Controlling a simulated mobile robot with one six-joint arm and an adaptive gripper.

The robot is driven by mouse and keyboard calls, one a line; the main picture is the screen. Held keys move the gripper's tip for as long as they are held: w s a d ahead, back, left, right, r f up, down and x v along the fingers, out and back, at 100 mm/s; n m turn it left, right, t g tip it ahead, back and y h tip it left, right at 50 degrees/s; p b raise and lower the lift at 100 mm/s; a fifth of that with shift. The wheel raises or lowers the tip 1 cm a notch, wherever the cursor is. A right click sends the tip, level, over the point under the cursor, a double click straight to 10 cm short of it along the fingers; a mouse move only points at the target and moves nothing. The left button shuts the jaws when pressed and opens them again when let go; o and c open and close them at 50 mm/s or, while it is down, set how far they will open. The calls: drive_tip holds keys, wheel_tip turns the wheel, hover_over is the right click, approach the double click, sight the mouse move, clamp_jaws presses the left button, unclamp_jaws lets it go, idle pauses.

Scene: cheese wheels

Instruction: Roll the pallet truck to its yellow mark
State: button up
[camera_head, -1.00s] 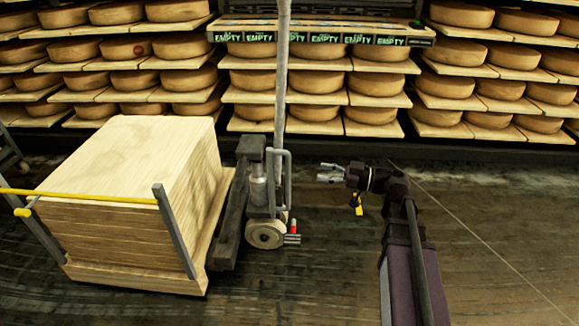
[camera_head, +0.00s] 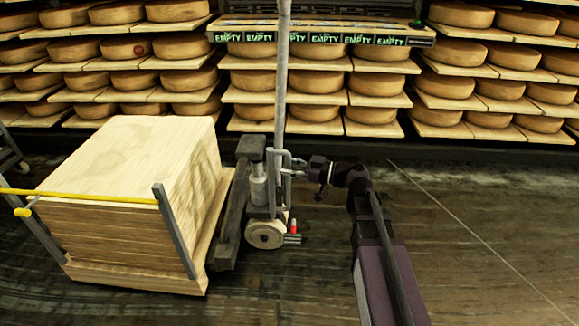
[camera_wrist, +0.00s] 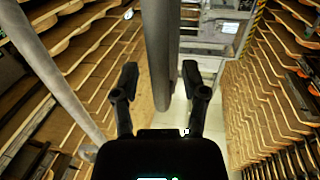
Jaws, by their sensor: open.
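The pallet truck (camera_head: 257,190) stands left of centre in the head view, with a tall grey pole, a small grey loop handle (camera_head: 289,180) and a pale wheel. It carries a stack of pale boards (camera_head: 130,190). My gripper (camera_head: 293,165) is at the loop handle. In the wrist view my gripper (camera_wrist: 160,75) is open, with a grey upright bar (camera_wrist: 160,40) showing between its fingers. Contact cannot be told. A second grey bar (camera_wrist: 50,75) slants at the left. No yellow floor mark shows clearly.
Racks of cheese wheels (camera_head: 455,86) line the back wall, with EMPTY labels (camera_head: 325,37) on one shelf. A yellow rail (camera_head: 85,197) crosses in front of the boards. The dark floor (camera_head: 480,240) on the right is clear.

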drive_tip(key=shift+a, duration=0.1)
clamp_jaws()
idle(0.4)
